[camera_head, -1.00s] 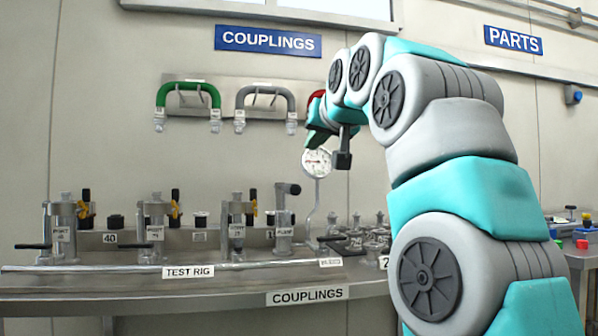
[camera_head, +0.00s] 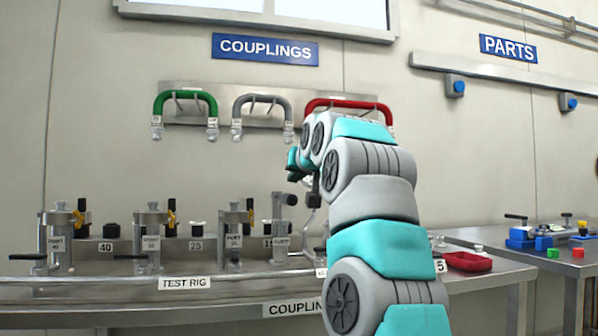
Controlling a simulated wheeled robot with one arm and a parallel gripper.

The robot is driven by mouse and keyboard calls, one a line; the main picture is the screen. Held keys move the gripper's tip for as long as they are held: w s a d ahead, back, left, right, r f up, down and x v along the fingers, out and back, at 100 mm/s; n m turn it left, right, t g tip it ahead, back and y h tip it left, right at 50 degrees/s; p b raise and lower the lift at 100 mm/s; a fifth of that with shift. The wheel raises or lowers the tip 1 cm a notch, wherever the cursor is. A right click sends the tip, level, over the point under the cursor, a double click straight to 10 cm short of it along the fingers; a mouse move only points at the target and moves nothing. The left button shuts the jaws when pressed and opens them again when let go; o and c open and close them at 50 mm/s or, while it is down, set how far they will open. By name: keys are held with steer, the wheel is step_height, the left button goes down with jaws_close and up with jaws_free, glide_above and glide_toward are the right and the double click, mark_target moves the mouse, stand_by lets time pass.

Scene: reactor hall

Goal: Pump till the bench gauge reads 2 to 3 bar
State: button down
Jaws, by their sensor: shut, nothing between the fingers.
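My gripper (camera_head: 313,189) is just right of the lever, partly hidden by my arm, and looks shut and empty. I cannot tell whether it touches the lever. The round bench gauge is hidden behind my arm, so its reading does not show.
Ports with yellow-and-black valves (camera_head: 80,213) line the bench (camera_head: 150,285) to the left. Green (camera_head: 185,98), grey (camera_head: 262,100) and red (camera_head: 350,104) hoses hang on the wall. A red tray (camera_head: 467,262) and a parts table (camera_head: 560,262) are at the right.

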steer(key=shift+s+a+f+b, duration=0.15)
steer(key=shift+f+b, duration=0.25)
steer(key=shift+f, duration=0.5)
steer(key=shift+f, duration=0.1)
